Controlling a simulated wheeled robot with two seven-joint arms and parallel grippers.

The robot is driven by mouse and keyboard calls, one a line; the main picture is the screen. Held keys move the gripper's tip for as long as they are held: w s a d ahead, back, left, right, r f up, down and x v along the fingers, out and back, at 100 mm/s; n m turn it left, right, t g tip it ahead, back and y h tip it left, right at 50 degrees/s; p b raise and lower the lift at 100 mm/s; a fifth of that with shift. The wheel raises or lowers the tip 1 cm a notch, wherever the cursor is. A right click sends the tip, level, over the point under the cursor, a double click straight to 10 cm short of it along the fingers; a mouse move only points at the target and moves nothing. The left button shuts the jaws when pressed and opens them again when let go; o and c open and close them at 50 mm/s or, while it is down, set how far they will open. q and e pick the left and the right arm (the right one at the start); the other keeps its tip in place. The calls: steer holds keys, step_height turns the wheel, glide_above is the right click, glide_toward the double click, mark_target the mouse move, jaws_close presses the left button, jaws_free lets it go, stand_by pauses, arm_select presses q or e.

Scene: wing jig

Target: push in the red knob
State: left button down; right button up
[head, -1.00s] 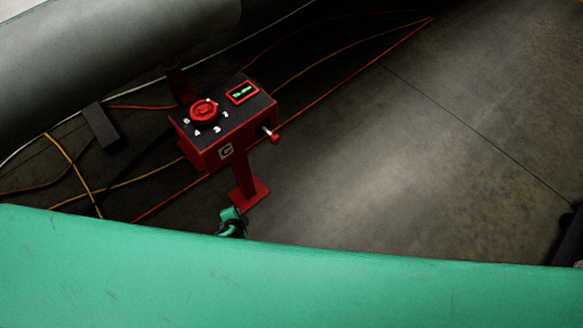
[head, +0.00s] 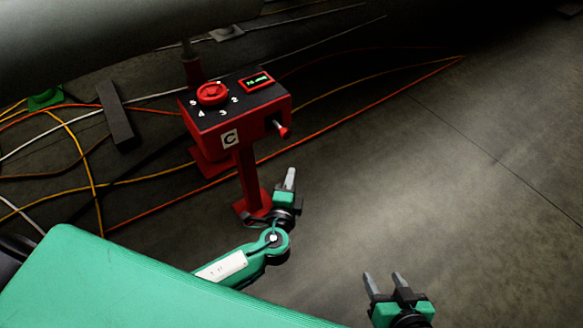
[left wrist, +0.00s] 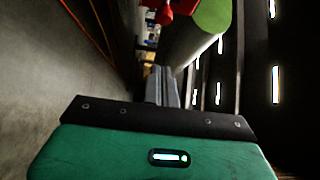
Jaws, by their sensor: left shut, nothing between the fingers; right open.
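A red control box (head: 262,124) marked C stands on a red post, with a numbered dial and a small green-lit display on its dark top. A red knob (head: 282,131) sits on the end of a short grey rod on the box's right side. A round red dial (head: 212,93) is on the top. My left gripper (head: 291,172) is shut and empty, below the side knob and apart from it. Its fingers also show in the left wrist view (left wrist: 162,85), with a red part above them. My right gripper (head: 384,279) is open and empty at the lower right.
Orange, yellow and white cables (head: 90,170) run over the floor behind and left of the box. A dark block (head: 116,117) lies left of it. A large grey body (head: 110,30) hangs above. Floor to the right is clear.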

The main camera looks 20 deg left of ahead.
arm_select(q)
glide_toward(281, 135)
steer(key=w+d, duration=0.5)
steer(key=w+a, duration=0.2)
steer(key=a, duration=0.1)
steer(key=shift+w+a+f, duration=0.1)
steer(key=shift+w+f, duration=0.15)
steer(key=shift+f, duration=0.1)
arm_select(e)
steer(key=shift+w+a+t+y, duration=0.15)
steer(key=shift+a+t+y, duration=0.15)
steer(key=shift+a, duration=0.1)
arm_select(q)
steer(key=shift+b, duration=0.3)
arm_select(e)
steer(key=shift+f, duration=0.1)
arm_select(q)
steer(key=shift+w+a+b, duration=0.45)
steer(key=shift+w+a, duration=0.45)
steer(key=shift+a, duration=0.25)
steer(key=shift+w+a+r, duration=0.15)
steer(key=shift+w+a, duration=0.1)
steer(key=shift+a, duration=0.15)
arm_select(e)
steer(key=shift+a+r+t+y, duration=0.2)
steer(key=shift+a+t+y, duration=0.05)
steer(key=shift+a+t, duration=0.2)
steer(key=shift+a+r+t+y, duration=0.15)
steer(key=shift+a+t+y, duration=0.1)
steer(key=shift+a+t, duration=0.15)
